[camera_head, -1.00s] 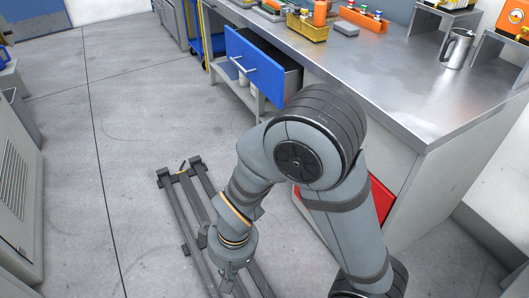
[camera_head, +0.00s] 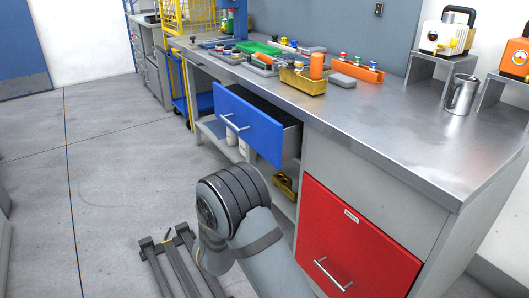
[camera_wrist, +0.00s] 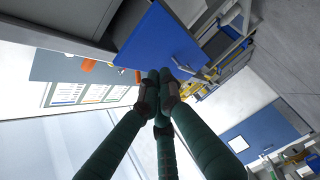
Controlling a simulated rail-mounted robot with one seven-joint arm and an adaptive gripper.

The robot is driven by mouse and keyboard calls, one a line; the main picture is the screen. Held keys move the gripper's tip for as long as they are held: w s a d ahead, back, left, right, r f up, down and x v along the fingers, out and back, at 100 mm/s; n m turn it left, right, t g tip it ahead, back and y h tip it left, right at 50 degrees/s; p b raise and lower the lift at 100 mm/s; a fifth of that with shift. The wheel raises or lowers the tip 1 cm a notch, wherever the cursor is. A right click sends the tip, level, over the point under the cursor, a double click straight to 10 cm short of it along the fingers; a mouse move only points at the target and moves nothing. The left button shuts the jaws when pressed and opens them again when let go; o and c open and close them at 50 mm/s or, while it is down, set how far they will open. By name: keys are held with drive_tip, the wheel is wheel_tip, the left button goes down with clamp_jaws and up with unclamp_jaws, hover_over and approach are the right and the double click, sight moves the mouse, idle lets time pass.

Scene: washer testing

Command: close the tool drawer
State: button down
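The blue-fronted drawer (camera_head: 249,123) under the steel workbench is pulled open, with a silver bar handle (camera_head: 234,123) on its front. In the wrist view, the blue front (camera_wrist: 160,42) shows beyond my fingers, tilted in the picture. My gripper (camera_wrist: 164,78) has dark green fingers whose tips are drawn together, with nothing seen between them. The tips overlap the drawer front's lower edge in that view; I cannot tell whether they touch it. The gripper is outside the head view, where only part of my arm shows below the drawer.
A red drawer (camera_head: 356,241) below and to the right is shut, with a silver handle. The workbench top (camera_head: 385,118) holds a yellow bin (camera_head: 302,80), an orange rack (camera_head: 358,70) and a metal jug (camera_head: 461,94). A blue cart (camera_head: 180,95) stands further back.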

drive_tip(key=n, duration=0.1)
approach(269, 144)
drive_tip(key=w+a, duration=0.2)
drive_tip(key=w+d+b, duration=0.1)
drive_tip(key=w+d, duration=0.1)
drive_tip(key=d, duration=0.1)
drive_tip(key=shift+w+n, duration=0.3)
drive_tip(key=shift+w, duration=0.1)
